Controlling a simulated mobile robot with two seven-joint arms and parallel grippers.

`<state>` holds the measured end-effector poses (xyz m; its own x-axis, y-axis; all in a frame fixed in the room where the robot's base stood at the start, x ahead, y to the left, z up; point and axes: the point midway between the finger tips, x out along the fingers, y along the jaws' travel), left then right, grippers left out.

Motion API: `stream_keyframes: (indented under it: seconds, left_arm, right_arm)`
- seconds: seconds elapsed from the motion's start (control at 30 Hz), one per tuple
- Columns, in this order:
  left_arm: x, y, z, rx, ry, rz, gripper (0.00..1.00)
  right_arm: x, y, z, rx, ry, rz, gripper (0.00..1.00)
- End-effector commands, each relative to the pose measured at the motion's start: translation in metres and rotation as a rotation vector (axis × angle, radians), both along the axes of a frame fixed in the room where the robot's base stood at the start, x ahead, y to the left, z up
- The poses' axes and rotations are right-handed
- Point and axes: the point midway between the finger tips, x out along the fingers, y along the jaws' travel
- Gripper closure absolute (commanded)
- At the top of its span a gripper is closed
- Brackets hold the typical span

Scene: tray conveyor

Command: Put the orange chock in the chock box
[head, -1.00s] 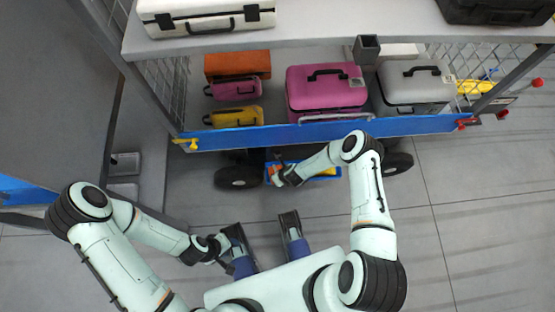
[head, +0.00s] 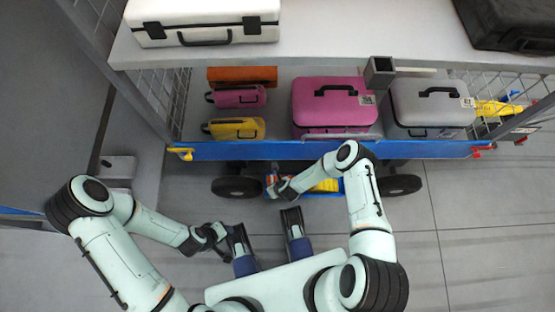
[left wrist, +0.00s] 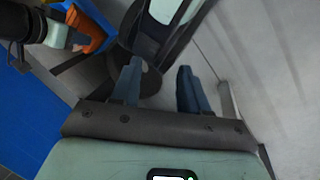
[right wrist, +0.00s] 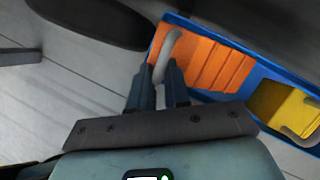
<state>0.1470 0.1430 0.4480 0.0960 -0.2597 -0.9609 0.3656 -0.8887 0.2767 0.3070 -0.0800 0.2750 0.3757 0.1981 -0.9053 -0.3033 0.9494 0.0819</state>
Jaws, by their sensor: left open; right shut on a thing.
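The orange chock (right wrist: 200,62) has a grey loop handle (right wrist: 168,52). In the right wrist view it lies within the rim of the blue chock box (right wrist: 275,72), at the box's left end. I cannot tell if it rests on the floor of the box. My right gripper (right wrist: 162,72) is shut on its handle. A yellow chock (right wrist: 283,108) is in the other part of the box. In the head view the box (head: 342,187) is low under the cart's edge, partly behind my right gripper (head: 279,190). My left gripper (left wrist: 160,75) is open and empty.
The grey floor (head: 480,220) at the right is clear.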

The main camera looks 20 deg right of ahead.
Motion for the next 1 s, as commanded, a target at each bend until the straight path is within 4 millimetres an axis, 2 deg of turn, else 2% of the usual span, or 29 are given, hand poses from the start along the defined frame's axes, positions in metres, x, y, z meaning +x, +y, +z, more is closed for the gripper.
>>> stream_keyframes:
  seconds: [0.03,0.3,0.33,0.4,0.77,0.87,1.0]
  left_arm:
    - [0.005,0.003,-0.008,0.007,-0.012,0.006,0.56]
    - [0.009,0.004,-0.007,0.011,-0.022,0.01,0.56]
    - [0.009,0.004,-0.007,0.011,-0.022,0.01,0.56]
    - [0.008,0.004,-0.007,0.011,-0.022,0.01,0.56]
    - [0.006,0.003,-0.004,0.007,-0.015,0.007,0.56]
    - [-0.002,-0.001,0.004,-0.001,0.004,-0.001,0.56]
    - [-0.018,-0.008,0.018,-0.022,0.046,-0.02,0.56]
  right_arm:
    - [-0.001,-0.015,-0.014,-0.028,-0.002,-0.02,1.0]
    - [-0.003,-0.009,-0.014,-0.022,-0.004,-0.013,1.0]
    - [-0.004,-0.009,-0.015,-0.021,-0.001,-0.013,0.73]
    - [-0.004,-0.008,-0.014,-0.02,-0.001,-0.013,0.56]
    - [-0.005,-0.009,-0.007,-0.018,-0.003,-0.013,0.56]
    - [-0.01,-0.011,0.006,-0.018,-0.002,-0.014,0.56]
    - [-0.021,-0.017,0.033,-0.018,-0.002,-0.014,0.56]
